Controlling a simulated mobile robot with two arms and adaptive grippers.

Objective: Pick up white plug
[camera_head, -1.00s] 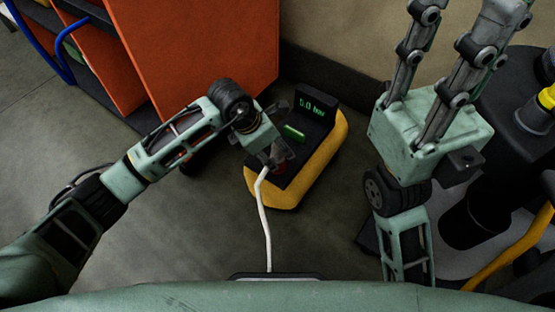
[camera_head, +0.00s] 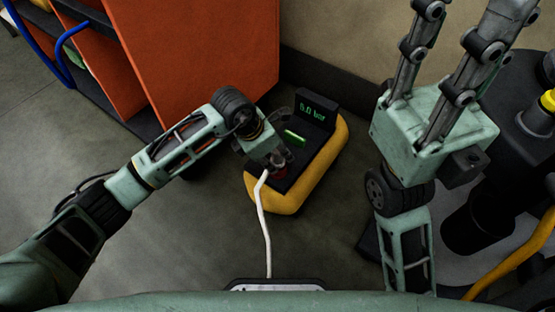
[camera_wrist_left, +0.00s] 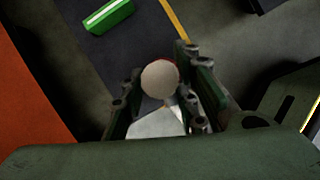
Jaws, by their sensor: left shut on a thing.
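My left gripper (camera_head: 281,159) is over the front end of a yellow and black device. In the left wrist view its fingers (camera_wrist_left: 163,95) stand on both sides of a pale round plug end (camera_wrist_left: 160,78) and are shut on it. In the head view the plug is mostly hidden by the gripper. A white hose (camera_head: 264,225) runs from beside that gripper down to the bottom edge. My right gripper (camera_head: 462,45) is raised at the right, its long fingers wide apart and empty, their tips near or beyond the top edge.
The yellow device (camera_head: 322,172) has a green-lit display (camera_head: 313,108) and a green bar (camera_head: 294,136). A red part shows under the left gripper. An orange cabinet (camera_head: 205,50) stands behind at left. Dark equipment with a yellow hose (camera_head: 515,255) is at right. Bare floor lies in front.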

